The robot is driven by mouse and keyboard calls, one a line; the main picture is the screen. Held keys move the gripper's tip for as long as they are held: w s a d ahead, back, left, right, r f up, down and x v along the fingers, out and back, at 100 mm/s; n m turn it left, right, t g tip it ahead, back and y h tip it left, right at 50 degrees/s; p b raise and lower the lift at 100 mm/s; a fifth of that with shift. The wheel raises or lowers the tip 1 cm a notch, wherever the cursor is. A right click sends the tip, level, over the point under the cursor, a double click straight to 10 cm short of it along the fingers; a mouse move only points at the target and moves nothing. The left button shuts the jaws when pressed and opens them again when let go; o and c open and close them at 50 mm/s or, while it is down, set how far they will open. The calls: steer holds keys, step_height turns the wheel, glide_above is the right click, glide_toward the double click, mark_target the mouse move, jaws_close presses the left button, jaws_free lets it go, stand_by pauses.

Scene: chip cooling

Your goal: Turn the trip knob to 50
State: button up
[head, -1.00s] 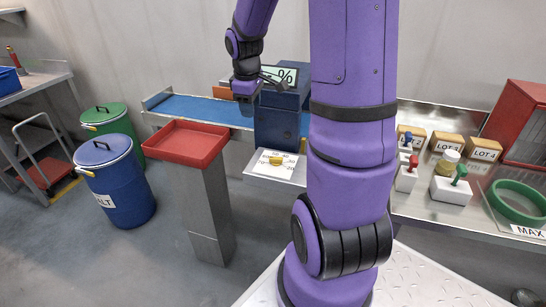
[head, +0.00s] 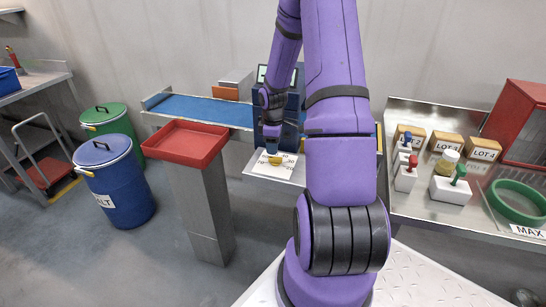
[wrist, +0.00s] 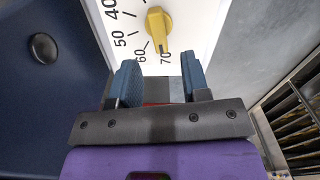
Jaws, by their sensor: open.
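The trip knob (wrist: 158,28) is yellow and sits on a white dial plate (wrist: 190,25) with printed numbers. In the wrist view 40, 50, 60 and 70 can be read, and the knob's dark mark points near 70. In the head view the knob (head: 276,159) and plate (head: 258,168) lie on a small metal shelf. My gripper (wrist: 160,75) is open and empty. Its two blue fingertips are spread, with the knob just beyond them, roughly in line with the gap. In the head view my gripper (head: 272,148) is just above the knob; contact cannot be told.
A dark blue box with a display (head: 292,100) stands behind the dial, close to my arm. A blue conveyor (head: 205,108) and a red tray on a post (head: 186,142) are to the left. Switch boxes (head: 450,190) and a green ring (head: 517,200) lie on the right bench.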

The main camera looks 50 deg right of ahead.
mark_target(275, 161)
steer(key=shift+f, duration=2.55)
steer(key=shift+c, duration=0.2)
jaws_close()
